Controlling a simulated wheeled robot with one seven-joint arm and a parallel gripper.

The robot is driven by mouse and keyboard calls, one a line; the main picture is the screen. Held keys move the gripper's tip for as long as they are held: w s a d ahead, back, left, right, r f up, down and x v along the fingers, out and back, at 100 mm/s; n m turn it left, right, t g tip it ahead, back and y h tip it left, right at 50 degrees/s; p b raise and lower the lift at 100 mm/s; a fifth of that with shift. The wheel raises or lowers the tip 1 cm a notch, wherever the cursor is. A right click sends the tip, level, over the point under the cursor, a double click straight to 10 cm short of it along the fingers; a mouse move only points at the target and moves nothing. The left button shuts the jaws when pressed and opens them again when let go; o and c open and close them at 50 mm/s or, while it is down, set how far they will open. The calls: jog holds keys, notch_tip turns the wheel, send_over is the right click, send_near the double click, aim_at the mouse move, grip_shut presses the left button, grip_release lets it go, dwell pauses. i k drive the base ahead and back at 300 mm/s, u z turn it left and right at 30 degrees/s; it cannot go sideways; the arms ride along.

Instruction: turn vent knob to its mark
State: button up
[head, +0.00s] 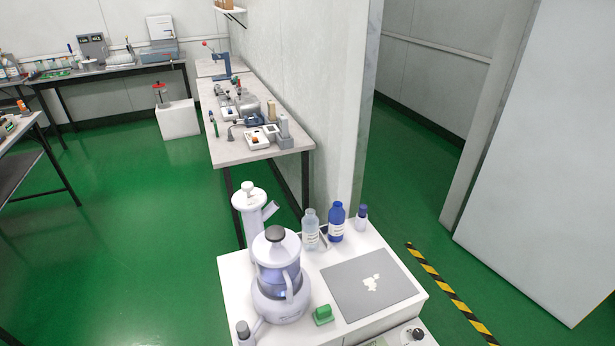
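I cannot make out a vent knob or its mark for certain. A small green fitting (323,315) with a rounded, handle-like part sits on the white worktop (240,268) in front of me. It is too small here to show any mark. A white rounded form with a dark cap and a bluish middle stands at the left of this worktop and hides part of it. I cannot tell whether it is my arm or a device. I see no gripper fingers in the head view.
On the worktop, a clear bottle (310,232), a blue bottle (336,224) and a small dark-capped bottle (361,218) stand along the back. A grey mat (345,300) bears pale scraps. A long bench (232,150) with instruments stands beyond. Green floor is open at left.

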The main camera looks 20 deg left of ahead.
aim_at(247, 186)
jog(key=z, duration=1.75)
jog(key=k, duration=2.35)
jog(key=u, duration=1.95)
jog(key=i, duration=0.85)
jog(key=u, duration=0.05)
